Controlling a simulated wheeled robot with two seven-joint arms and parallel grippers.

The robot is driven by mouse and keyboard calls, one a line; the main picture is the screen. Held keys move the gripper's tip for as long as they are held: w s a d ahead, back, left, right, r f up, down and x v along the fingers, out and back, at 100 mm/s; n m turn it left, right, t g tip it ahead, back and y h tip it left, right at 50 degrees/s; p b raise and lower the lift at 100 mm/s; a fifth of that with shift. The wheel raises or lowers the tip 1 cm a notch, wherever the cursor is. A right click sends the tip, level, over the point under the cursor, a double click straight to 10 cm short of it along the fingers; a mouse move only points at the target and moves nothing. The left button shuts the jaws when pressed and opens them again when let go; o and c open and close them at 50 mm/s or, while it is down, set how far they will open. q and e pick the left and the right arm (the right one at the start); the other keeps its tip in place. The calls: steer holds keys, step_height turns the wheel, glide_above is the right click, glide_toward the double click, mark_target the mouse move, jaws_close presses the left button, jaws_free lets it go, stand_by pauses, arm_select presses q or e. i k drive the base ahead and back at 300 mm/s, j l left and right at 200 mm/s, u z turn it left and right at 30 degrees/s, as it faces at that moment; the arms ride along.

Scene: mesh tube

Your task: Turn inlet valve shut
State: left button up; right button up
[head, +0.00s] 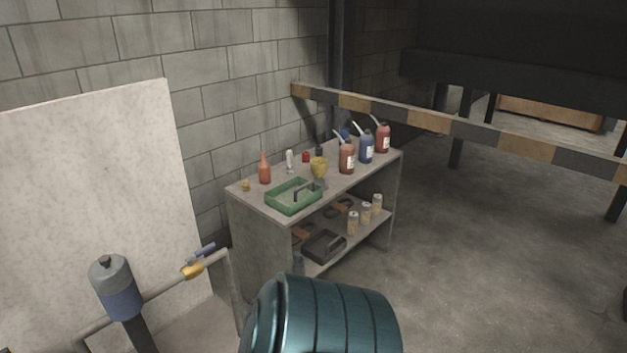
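A small valve (192,269) with a yellow body sits on a grey pipe (158,291) at the lower left. Its blue lever handle (203,251) points up and to the right, roughly in line with the pipe. Whether this is the inlet valve cannot be told from any label. A grey and blue cylinder (117,290) is beside the pipe, to the left of the valve. Neither of my grippers shows in the head view.
A teal ribbed drum-like object (322,318) fills the bottom middle. A metal shelf (258,235) behind it carries bottles and a green tray (275,207). A pale board (95,190) leans at the left. A striped barrier (400,117) crosses the right; floor below is clear.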

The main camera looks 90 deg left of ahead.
mark_target(206, 249)
steer(key=k+u, duration=0.15)
steer(key=u, duration=3.3)
